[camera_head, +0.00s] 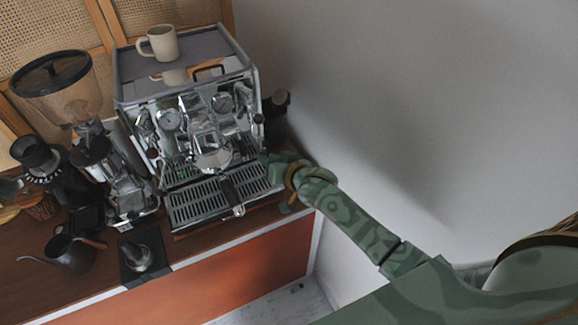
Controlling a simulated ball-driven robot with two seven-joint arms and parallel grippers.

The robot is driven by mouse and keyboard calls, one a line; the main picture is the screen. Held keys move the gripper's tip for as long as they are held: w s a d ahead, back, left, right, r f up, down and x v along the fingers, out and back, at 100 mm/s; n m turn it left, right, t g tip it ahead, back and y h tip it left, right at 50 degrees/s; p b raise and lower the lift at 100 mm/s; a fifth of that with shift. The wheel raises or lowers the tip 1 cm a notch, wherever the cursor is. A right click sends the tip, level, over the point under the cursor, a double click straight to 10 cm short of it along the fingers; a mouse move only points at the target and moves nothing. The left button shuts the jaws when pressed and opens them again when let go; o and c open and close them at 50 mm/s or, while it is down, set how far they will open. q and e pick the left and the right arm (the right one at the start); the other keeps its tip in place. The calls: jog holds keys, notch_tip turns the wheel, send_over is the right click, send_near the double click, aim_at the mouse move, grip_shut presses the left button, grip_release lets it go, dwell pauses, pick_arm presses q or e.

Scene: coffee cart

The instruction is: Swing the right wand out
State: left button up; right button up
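The chrome espresso machine (190,115) stands on the wooden cart against the wall. My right gripper (274,170) is at the machine's front right side, just beside the drip tray (222,195). Its fingers are small and partly turned away, so I cannot tell whether they are open or shut. The right wand is not clearly visible; the gripper and the machine's shiny parts make that spot hard to read. My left gripper is not in view.
A beige mug (160,43) stands on top of the machine. A grinder (115,175) with a hopper (60,88) is on the left. A gooseneck kettle (68,254) and a tamper (138,256) sit at front left. A wall (400,90) bounds the right.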

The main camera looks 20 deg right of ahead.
jog(key=v, duration=1.1)
jog(key=shift+p, duration=0.4)
jog(key=shift+w, duration=0.1)
jog(key=s+d+f+n+g+h+b, duration=0.15)
jog(key=s+f, duration=0.25)
jog(key=f, duration=0.6)
jog(key=s+d+f+n+g+b, duration=0.1)
jog(key=s+d+f+g+b, duration=0.15)
jog(key=f, duration=0.75)
jog(key=s+d+f+n+g+h+b, duration=0.15)
jog(key=s+f, duration=0.25)
jog(key=f, duration=0.7)
jog(key=s+a+f+n+g+b, duration=0.1)
jog(key=s+f+g+b, duration=0.6)
jog(key=s+f, duration=2.1)
jog(key=s+b, duration=0.4)
jog(key=b, duration=0.2)
jog(key=shift+n+h, duration=0.3)
